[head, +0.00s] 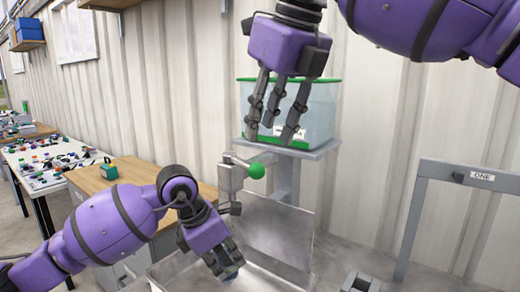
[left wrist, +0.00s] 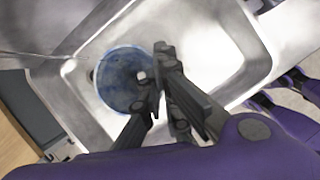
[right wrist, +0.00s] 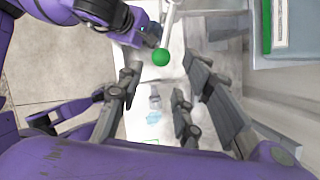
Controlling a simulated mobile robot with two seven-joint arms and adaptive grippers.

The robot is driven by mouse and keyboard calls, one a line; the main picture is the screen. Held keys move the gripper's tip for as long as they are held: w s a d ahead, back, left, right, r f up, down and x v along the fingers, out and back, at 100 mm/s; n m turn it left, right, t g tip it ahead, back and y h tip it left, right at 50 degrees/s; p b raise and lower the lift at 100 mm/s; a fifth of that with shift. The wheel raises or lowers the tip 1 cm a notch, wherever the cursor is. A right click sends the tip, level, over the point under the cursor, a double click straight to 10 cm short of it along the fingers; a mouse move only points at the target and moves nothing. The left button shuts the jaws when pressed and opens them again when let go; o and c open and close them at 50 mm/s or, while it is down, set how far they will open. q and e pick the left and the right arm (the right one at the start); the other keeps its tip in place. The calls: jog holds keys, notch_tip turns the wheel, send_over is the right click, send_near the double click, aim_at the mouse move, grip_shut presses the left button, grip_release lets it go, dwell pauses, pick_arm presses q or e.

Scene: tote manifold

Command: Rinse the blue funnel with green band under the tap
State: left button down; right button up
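The blue funnel (left wrist: 122,78) shows its round mouth in the left wrist view; its green band is not visible. My left gripper (left wrist: 160,72) is shut on it; in the head view, the left gripper (head: 220,258) is low over the sink (left wrist: 222,80), below the tap (head: 232,178). A thin pale line runs to the funnel's edge in the left wrist view; I cannot tell for sure that it is water. The tap has a green ball handle (head: 257,171). My right gripper (head: 275,115) is open and empty, fingers pointing down above the tap; the handle (right wrist: 161,57) shows between its fingers.
A clear tank with a green rim (head: 312,108) stands on a grey shelf (head: 322,150) behind the right gripper. A grey frame marked "ONE" (head: 480,177) stands at the right. A wooden bench (head: 130,172) and a table with small parts (head: 48,165) are at the left.

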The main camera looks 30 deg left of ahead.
jog(key=shift+v, duration=1.65)
